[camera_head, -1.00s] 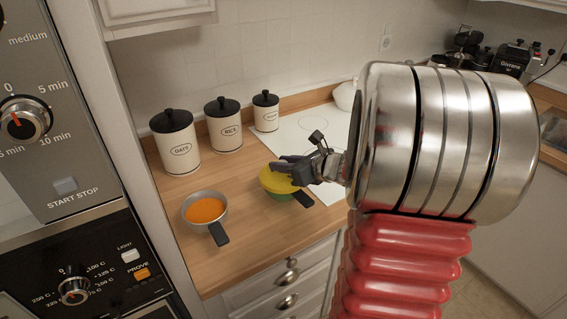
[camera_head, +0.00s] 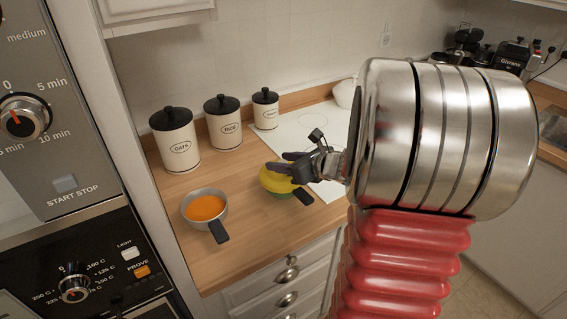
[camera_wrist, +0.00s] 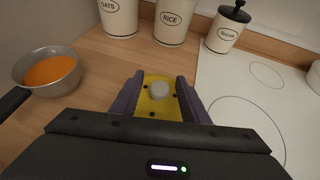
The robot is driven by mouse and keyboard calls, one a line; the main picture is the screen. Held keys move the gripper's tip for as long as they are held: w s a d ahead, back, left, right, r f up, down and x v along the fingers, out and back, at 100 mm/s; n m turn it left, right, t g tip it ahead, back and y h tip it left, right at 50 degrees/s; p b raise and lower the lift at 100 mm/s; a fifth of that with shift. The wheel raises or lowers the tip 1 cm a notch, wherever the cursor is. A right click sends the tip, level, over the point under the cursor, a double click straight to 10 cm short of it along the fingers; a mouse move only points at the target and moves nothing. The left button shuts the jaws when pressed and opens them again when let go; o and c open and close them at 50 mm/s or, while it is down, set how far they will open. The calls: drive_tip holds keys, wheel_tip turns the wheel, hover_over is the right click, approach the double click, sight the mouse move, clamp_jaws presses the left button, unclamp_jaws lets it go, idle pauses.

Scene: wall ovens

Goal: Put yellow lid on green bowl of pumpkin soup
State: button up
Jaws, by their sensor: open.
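In the wrist view the lid (camera_wrist: 158,98) has a pale round knob and lies between my fingers. My gripper (camera_head: 283,168) is open above the lid, and it also shows in the wrist view (camera_wrist: 157,96) with its fingers apart, one on each side of the knob. The bowl's inside is hidden under the lid.
A grey pan of orange soup (camera_head: 205,208) stands to the left, its dark handle toward the front. Canisters marked OATS (camera_head: 176,142), RICE (camera_head: 223,124) and a smaller one (camera_head: 265,109) stand behind. A white hob (camera_head: 306,127) lies to the right.

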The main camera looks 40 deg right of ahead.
drive_tip(key=v, duration=1.2)
drive_tip(key=shift+r, duration=0.15)
idle(0.5)
drive_tip(key=s+a+f+n+g+y, duration=0.1)
drive_tip(key=a+n+g+y, duration=0.3)
drive_tip(key=a+n, duration=1)
drive_tip(key=s+a+n+g+h, duration=0.1)
drive_tip(key=s+a+n+h, duration=0.2)
drive_tip(key=n, duration=0.7)
drive_tip(key=s+a+r+n+g+h, duration=0.1)
drive_tip(key=s+a+n+g+h, duration=0.1)
drive_tip(key=s+a+n, duration=0.5)
drive_tip(key=a+n+h, duration=0.1)
drive_tip(key=a+n, duration=0.1)
drive_tip(key=n, duration=0.1)
drive_tip(key=shift+a+r, duration=0.1)
drive_tip(key=shift+r, duration=0.05)
